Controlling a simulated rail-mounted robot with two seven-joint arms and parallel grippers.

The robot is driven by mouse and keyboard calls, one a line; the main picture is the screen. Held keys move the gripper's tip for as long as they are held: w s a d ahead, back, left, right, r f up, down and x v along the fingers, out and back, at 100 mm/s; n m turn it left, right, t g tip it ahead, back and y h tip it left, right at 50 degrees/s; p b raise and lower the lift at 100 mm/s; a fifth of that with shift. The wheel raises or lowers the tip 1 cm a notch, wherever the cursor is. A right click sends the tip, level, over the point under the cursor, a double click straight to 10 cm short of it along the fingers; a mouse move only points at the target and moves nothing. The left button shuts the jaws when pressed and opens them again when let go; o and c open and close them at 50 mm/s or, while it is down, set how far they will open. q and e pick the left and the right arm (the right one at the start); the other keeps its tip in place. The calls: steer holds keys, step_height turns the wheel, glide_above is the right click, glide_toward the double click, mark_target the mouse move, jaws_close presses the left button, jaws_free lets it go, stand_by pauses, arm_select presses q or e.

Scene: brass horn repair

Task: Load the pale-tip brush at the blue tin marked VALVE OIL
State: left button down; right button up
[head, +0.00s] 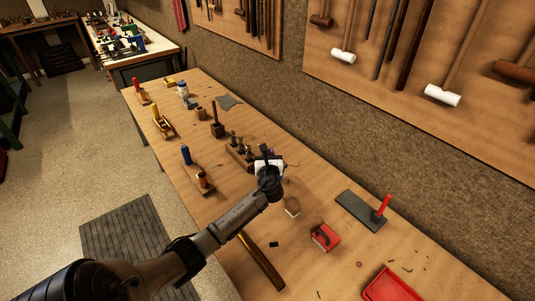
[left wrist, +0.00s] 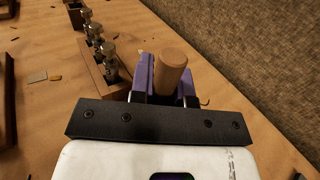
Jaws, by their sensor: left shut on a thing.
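My left gripper (head: 267,160) is over the middle of the bench, beside the wooden block with metal pieces. In the left wrist view, its purple fingers (left wrist: 166,78) are shut on a round wooden handle (left wrist: 173,68). The other end of this handle is hidden, so I cannot see whether it carries a pale brush tip. No tin with a readable VALVE OIL mark shows. A small white and blue container (head: 183,89) stands toward the far end of the bench, too small to read. My right gripper is not in view.
The wooden block (left wrist: 103,72) holds several upright metal pieces close to my left gripper. A red box (head: 325,237), a red tray (head: 392,286) and a dark plate (head: 358,211) with a red-handled tool lie to the right. Hammers hang on the wall board.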

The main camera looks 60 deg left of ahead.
arm_select(q)
steer(key=shift+f, duration=0.1)
stand_by(1.0)
steer(key=shift+p, duration=0.3)
step_height(320, 180, up, 7)
steer(key=p, duration=0.8)
stand_by(0.3)
steer(key=shift+d, duration=0.1)
